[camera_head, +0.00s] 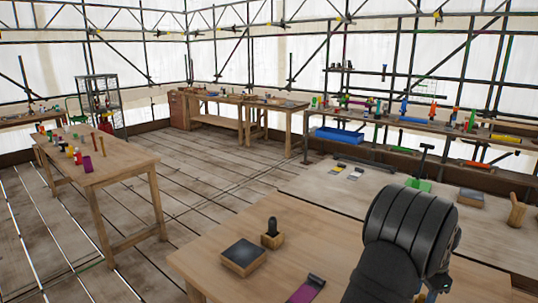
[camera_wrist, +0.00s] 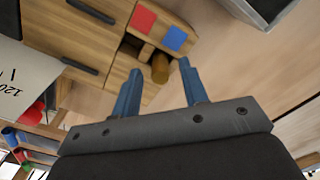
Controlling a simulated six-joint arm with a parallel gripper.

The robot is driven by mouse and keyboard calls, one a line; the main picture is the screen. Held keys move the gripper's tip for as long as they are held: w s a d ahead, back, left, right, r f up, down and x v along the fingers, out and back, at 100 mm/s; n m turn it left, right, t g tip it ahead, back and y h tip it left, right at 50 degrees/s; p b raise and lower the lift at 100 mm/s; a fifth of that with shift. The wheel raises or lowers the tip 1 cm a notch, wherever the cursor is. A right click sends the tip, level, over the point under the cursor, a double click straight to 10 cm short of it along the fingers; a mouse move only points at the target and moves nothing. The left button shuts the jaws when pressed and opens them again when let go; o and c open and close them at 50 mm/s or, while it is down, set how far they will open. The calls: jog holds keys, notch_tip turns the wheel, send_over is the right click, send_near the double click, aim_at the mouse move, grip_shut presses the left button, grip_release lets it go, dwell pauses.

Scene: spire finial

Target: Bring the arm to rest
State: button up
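In the wrist view my gripper (camera_wrist: 160,74) shows two blue fingers standing apart, with nothing held between them. Beyond the fingertips is a wooden holder with a red square (camera_wrist: 142,19) and a blue square (camera_wrist: 174,38). A round wooden piece (camera_wrist: 160,69) shows in the gap between the fingers; I see no contact with it. In the head view my dark arm fills the lower right, and the fingers cannot be made out there.
A wooden bench (camera_head: 225,285) in front carries a dark-topped block (camera_head: 244,254), a small holder with a black knob (camera_head: 271,233) and a purple-bladed tool (camera_head: 306,290). Another table (camera_head: 120,168) stands left. Plank floor between is clear. The wrist view shows drawers with dark handles (camera_wrist: 78,66).

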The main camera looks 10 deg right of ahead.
jog(key=shift+f, duration=0.4)
notch_tip(320, 180, up, 4)
jog(key=shift+f, duration=0.1)
jog(key=s+d+r, duration=0.2)
jog(key=s+r, duration=0.5)
jog(key=s, duration=0.4)
jog(key=w+a+f+n, duration=0.2)
jog(key=w+a+n, duration=0.2)
jog(key=w+a, duration=0.5)
jog(key=w+a+f+n, duration=0.3)
jog(key=w+a, duration=0.6)
jog(key=a, duration=0.1)
jog(key=w+a+f+n, duration=0.1)
jog(key=w+a+n, duration=0.1)
jog(key=a, duration=0.6)
jog(key=w+a+f+n, duration=0.2)
jog(key=w+a+n, duration=0.1)
jog(key=a, duration=0.5)
jog(key=w+a+f+n, duration=0.1)
jog(key=w+a+n, duration=0.1)
jog(key=a, duration=0.7)
jog(key=shift+w+f+n, duration=0.25)
jog(key=shift+n, duration=0.45)
